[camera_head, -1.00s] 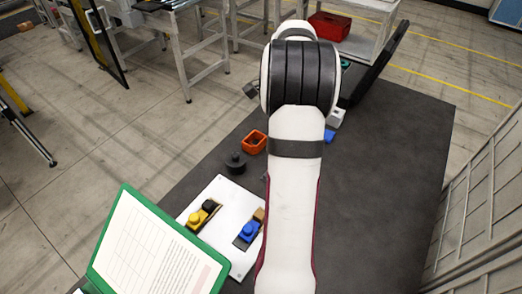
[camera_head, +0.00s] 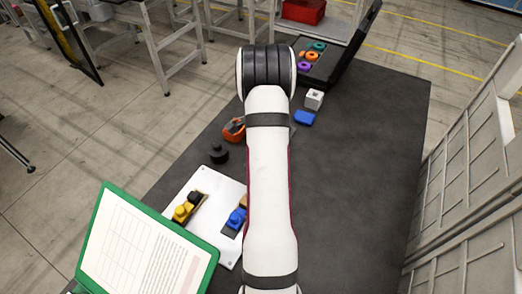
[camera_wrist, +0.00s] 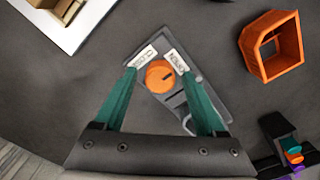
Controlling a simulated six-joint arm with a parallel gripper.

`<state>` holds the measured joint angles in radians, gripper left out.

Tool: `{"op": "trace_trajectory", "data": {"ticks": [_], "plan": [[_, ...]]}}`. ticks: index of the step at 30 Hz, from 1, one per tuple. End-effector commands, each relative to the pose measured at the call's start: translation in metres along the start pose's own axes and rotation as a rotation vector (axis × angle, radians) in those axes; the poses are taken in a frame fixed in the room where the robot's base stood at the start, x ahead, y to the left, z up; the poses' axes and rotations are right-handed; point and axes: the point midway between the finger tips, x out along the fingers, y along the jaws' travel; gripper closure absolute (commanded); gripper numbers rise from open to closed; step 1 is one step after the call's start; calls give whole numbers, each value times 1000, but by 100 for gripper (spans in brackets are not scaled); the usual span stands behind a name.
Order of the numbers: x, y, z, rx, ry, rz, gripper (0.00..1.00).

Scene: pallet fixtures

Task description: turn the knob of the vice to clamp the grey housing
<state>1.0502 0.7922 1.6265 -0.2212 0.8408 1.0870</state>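The near part of the base is partly hidden by the gripper. My arm hides the vice in the head view. A light grey block (camera_head: 313,99) with a dark hole stands farther back; whether it is the housing cannot be told.
An orange bin (camera_wrist: 270,45) stands right of the vice. A white plate (camera_head: 227,187) holds yellow and blue fixtures. A black round part (camera_head: 219,153), a blue block (camera_head: 304,118) and an open black case (camera_head: 335,62) with coloured rings are nearby. The table's right is clear.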

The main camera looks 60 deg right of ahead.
Motion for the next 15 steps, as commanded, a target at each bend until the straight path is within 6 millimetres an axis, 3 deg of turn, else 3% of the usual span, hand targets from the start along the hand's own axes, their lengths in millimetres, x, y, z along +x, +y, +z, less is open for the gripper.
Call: {"op": "trace_trajectory", "data": {"ticks": [1, 11, 15], "plan": [[0, 0, 0, 0, 0, 0, 37], [0, 0, 0, 0, 0, 0, 97], [0, 0, 0, 0, 0, 0, 100]]}}
